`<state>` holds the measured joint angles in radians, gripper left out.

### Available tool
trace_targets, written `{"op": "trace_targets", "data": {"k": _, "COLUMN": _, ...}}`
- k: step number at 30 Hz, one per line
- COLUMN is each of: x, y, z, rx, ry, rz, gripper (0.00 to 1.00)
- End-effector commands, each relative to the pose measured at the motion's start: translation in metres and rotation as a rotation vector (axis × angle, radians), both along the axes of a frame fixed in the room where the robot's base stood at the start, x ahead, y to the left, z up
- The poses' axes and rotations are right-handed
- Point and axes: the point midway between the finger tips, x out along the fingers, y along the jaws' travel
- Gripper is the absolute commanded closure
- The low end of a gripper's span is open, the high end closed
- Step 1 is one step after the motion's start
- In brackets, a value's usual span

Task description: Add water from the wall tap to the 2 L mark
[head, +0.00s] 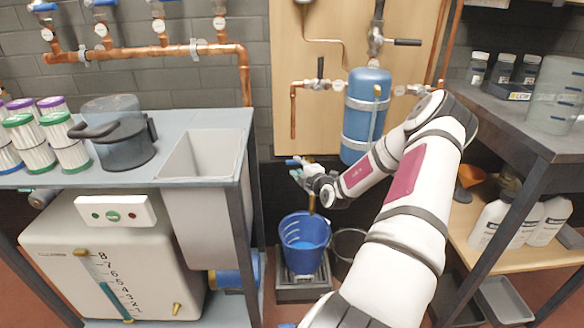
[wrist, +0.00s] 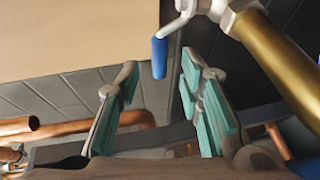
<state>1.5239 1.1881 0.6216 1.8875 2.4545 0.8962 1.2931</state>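A blue bucket (head: 304,230) stands upright on a dark stand (head: 303,290), with a lighter blue patch inside that looks like water; I cannot read any marks on it. A brass tap spout (head: 311,203) points down over the bucket. It shows large at the right of the wrist view (wrist: 275,65). The tap's blue lever handle (wrist: 160,57) hangs from a pale metal stem and appears between my fingertips in the wrist view. My gripper (head: 300,174) is open, its teal pads spread apart. I cannot tell whether either finger touches the handle. No stream of water is visible.
A bench (head: 238,130) at left holds a pot (head: 118,140), filter cartridges and a sink basin. Below is a white tank (head: 115,265) with a numbered gauge. A blue cylinder (head: 366,115) hangs behind my arm. A shelf (head: 530,135) with bottles stands right; a dark round container (head: 347,242) sits beside the bucket.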

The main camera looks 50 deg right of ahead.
Motion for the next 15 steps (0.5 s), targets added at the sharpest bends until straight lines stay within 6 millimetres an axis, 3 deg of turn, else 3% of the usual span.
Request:
{"op": "trace_targets", "data": {"k": 6, "x": 0.030, "y": -0.015, "z": -0.008, "rx": -0.003, "ry": -0.001, "rz": 0.000, "gripper": 0.66}}
{"op": "trace_targets", "data": {"k": 15, "x": 0.044, "y": -0.022, "z": -0.009, "rx": -0.001, "ry": 0.000, "rz": 0.000, "gripper": 0.66}}
